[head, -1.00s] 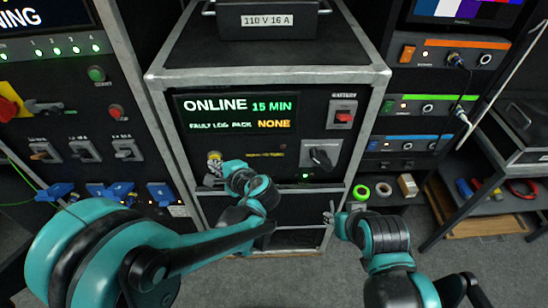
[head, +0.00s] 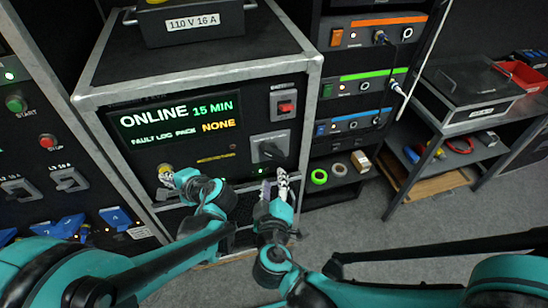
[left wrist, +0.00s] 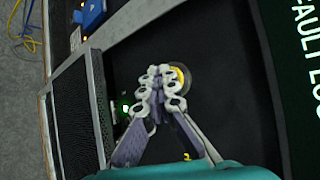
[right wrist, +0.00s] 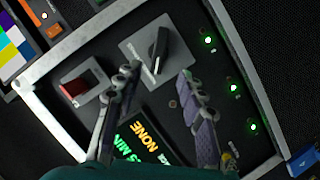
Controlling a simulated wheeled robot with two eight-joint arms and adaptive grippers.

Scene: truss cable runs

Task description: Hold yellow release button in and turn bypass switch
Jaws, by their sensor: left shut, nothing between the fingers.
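The yellow release button (head: 164,169) is on the lower left of the black ONLINE panel (head: 130,158). In the left wrist view the yellow button (left wrist: 180,76) is partly hidden behind my left gripper (left wrist: 162,82), whose fingers are shut with their tips at it. I cannot tell whether it is pressed in. The bypass switch, a black rotary knob (head: 270,148) on a grey plate, is at the panel's lower right. My right gripper (head: 274,183) is open and empty below it. In the right wrist view the knob (right wrist: 159,48) lies just beyond the spread fingertips.
A red rocker switch (head: 286,107) sits above the knob. A dark case (head: 195,22) stands on the cabinet. Blue plugs (head: 72,228) are at the lower left. Green tape (head: 319,176) lies on a rack shelf to the right.

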